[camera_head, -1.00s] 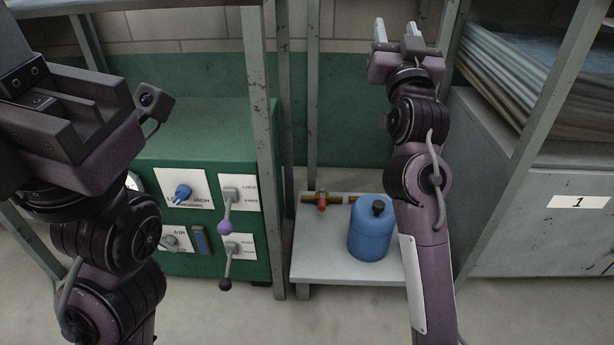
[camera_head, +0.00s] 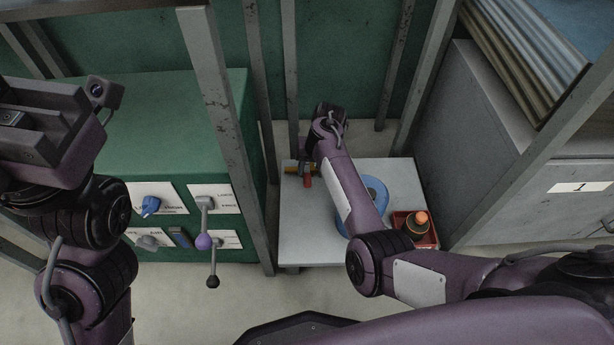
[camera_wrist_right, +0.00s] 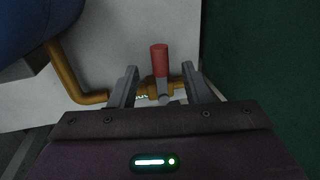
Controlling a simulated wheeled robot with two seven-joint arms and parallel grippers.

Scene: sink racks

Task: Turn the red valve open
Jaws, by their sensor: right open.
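The red valve handle (camera_head: 308,181) sits on a brass pipe (camera_head: 290,169) on the grey shelf, near its back left corner. In the right wrist view the red handle (camera_wrist_right: 160,60) points up the picture from the brass pipe (camera_wrist_right: 65,70). My right gripper (camera_wrist_right: 159,67) is open, with one finger on each side of the valve; I cannot tell if either touches it. In the head view my right wrist hides most of this gripper. My left gripper (camera_head: 38,125) is raised at the left, away from the valve; its jaw opening is unclear.
A blue jug (camera_head: 375,188) stands on the shelf (camera_head: 300,235), partly behind my right arm. A red tray (camera_head: 432,236) holds an orange-capped bottle (camera_head: 417,224). A green panel (camera_head: 180,125) with levers is left; grey posts (camera_head: 235,140) flank the shelf.

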